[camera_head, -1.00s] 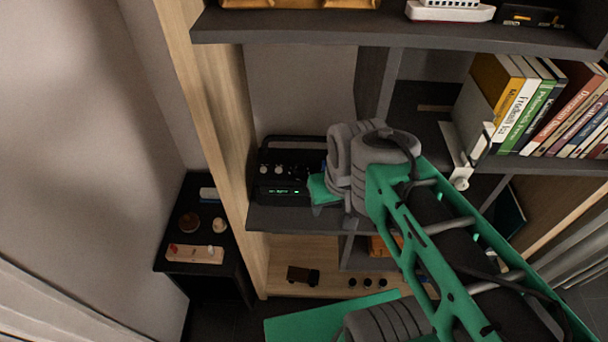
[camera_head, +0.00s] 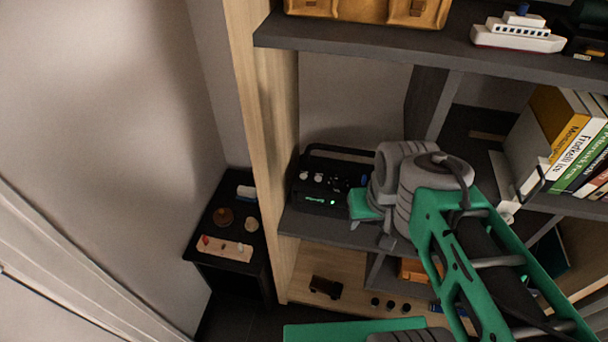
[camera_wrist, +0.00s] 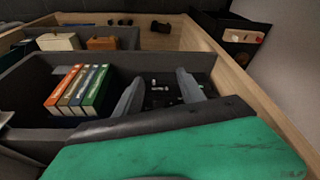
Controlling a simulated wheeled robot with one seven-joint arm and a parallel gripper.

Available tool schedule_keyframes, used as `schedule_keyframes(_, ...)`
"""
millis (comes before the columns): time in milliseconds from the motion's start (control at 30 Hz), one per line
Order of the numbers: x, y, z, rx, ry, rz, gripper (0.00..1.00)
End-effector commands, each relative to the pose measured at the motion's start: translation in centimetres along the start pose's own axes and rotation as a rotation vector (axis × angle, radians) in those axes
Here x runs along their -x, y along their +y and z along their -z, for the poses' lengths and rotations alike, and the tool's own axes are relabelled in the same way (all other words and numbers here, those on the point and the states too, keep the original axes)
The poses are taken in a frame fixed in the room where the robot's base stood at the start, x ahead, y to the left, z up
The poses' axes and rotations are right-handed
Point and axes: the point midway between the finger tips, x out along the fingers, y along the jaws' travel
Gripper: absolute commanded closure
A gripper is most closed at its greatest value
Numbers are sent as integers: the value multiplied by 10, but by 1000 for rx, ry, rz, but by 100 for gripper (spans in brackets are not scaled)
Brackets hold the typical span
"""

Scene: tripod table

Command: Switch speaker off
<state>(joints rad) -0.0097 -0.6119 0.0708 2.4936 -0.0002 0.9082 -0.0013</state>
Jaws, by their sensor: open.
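The speaker (camera_head: 322,182) is a black box with a top handle, pale knobs and a small lit green display on its front. It stands on a dark shelf at the left of the shelving unit, and my arm covers its right side in the head view. In the wrist view the dark speaker front with its small pale knobs (camera_wrist: 160,90) shows between the fingers. My gripper (camera_wrist: 160,78) is open and empty, its two grey fingers apart on either side of the knobs. Whether a finger touches the speaker cannot be told. The fingertips are hidden in the head view.
A wooden side panel (camera_head: 262,130) bounds the shelf on the left. A shelf board (camera_head: 370,45) lies above. Books (camera_wrist: 78,90) stand beside the speaker in the wrist view.

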Motion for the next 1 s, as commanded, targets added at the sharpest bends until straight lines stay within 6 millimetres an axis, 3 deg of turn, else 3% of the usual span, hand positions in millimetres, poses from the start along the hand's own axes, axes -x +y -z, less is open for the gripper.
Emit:
schedule_keyframes(533, 0, 0, 0, 0, 0, 0, 100)
schedule_keyframes(1000, 0, 0, 0, 0, 0, 0, 100)
